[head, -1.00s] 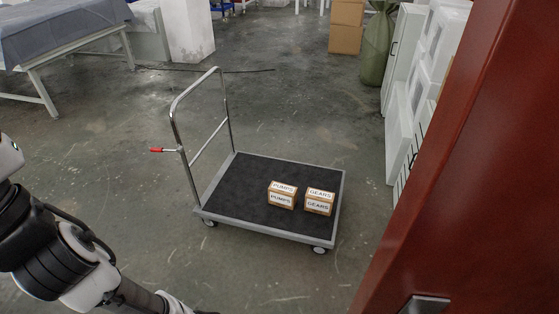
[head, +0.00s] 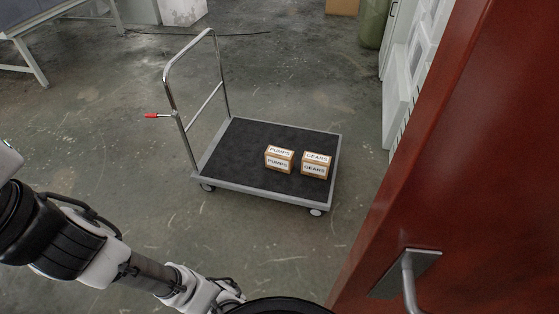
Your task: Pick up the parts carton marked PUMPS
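The parts carton marked PUMPS (head: 279,159) is a small brown box with white labels on its top and front. It stands upright on the black deck of a flat trolley (head: 240,150), toward the deck's right side. A similar carton marked GEARS (head: 315,165) stands just to its right with a narrow gap between them. My arm comes in from the lower left, in front of the trolley and well apart from the cartons. My gripper's fingers cannot be made out at the bottom edge.
A dark red door (head: 450,170) with a metal handle (head: 408,280) fills the right side. White boxes (head: 420,55) stand behind it. The concrete floor left of the trolley is clear.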

